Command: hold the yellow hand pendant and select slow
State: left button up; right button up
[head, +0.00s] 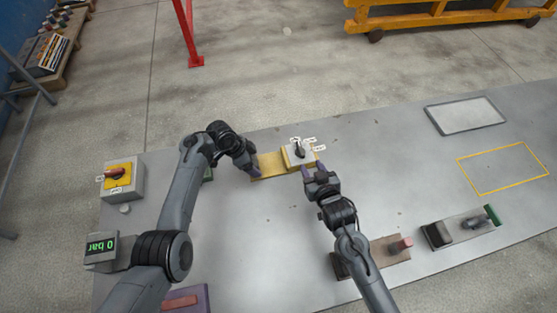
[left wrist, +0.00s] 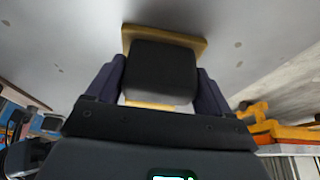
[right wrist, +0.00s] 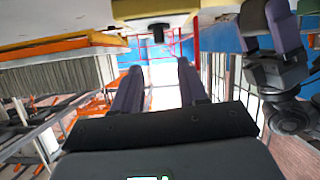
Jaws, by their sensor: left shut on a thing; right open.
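The yellow hand pendant (head: 269,165) is near the far edge of the grey table. At its right end is a pale box with a black selector knob (head: 300,150) and small white labels too small to read. My left gripper (head: 252,171) is shut on the pendant at its left end. In the left wrist view its fingers close on a dark block (left wrist: 160,72) on a yellow plate (left wrist: 185,36). My right gripper (head: 316,172) is open and empty, just on the near side of the selector box. In the right wrist view the knob (right wrist: 158,32) is ahead of the fingers, apart from them.
A box with a red switch on yellow (head: 117,176) and a display reading 0 bar (head: 101,247) are at the left. A purple block (head: 188,299) is at the near edge. Devices with a red knob (head: 399,245) and green end (head: 491,214) lie right. The table's middle is clear.

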aim_at(301, 148)
jog(key=s+a+n, duration=0.1)
jog(key=a+n, duration=0.1)
jog(key=n, duration=0.8)
jog(key=s+a+f+n, duration=0.1)
jog(key=a+n, duration=0.1)
jog(key=n, duration=0.7)
jog(key=s+a+n+g, duration=0.1)
jog(key=a+n, duration=0.1)
jog(key=n, duration=0.8)
jog(key=shift+s+f+n+y, duration=0.3)
jog(key=shift+f, duration=0.05)
jog(key=shift+d+f+n, duration=0.1)
jog(key=shift+d+n, duration=0.05)
jog(key=shift+n, duration=0.45)
jog(key=shift+d+f+n, duration=0.1)
jog(key=shift+d+n, duration=0.05)
jog(key=shift+n, duration=0.45)
jog(key=d+n, duration=0.1)
jog(key=d, duration=0.1)
jog(key=w+d+n, duration=0.1)
jog(key=d, duration=0.1)
jog(key=shift+n, duration=0.4)
jog(key=shift+t, duration=0.5)
jog(key=w, duration=0.7)
jog(key=w+f, duration=0.1)
jog(key=w, duration=0.3)
jog(key=shift+a, duration=0.4)
jog(key=shift+x, duration=1.2)
